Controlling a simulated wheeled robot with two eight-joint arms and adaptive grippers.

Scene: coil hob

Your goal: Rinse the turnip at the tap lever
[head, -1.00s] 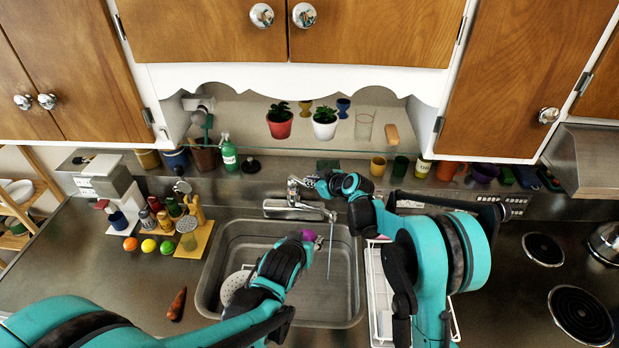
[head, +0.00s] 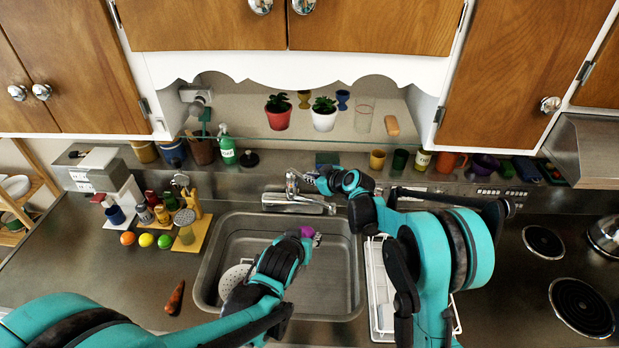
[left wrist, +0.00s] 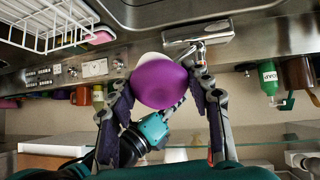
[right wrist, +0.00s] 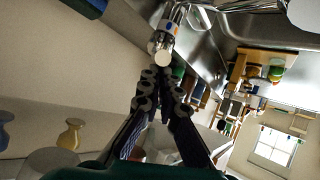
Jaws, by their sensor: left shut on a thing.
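The turnip (left wrist: 158,82), purple with a white part, is held between the fingers of my left gripper (left wrist: 163,92). In the head view the turnip (head: 307,231) is above the sink basin, in front of the tap (head: 298,203). My left gripper (head: 306,238) is shut on it. The tap lever (head: 291,183) stands up at the left of the tap. My right gripper (head: 318,181) is just right of the lever. In the right wrist view my right gripper (right wrist: 160,78) has its fingertips together close to the lever's round end (right wrist: 163,57); contact is unclear. No water stream shows.
The sink basin (head: 335,285) holds a white perforated strainer (head: 233,278) at its left. A white dish rack (head: 383,318) stands right of the sink. A carrot (head: 175,298) lies on the counter at left. Jars, bottles and cups line the back ledge.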

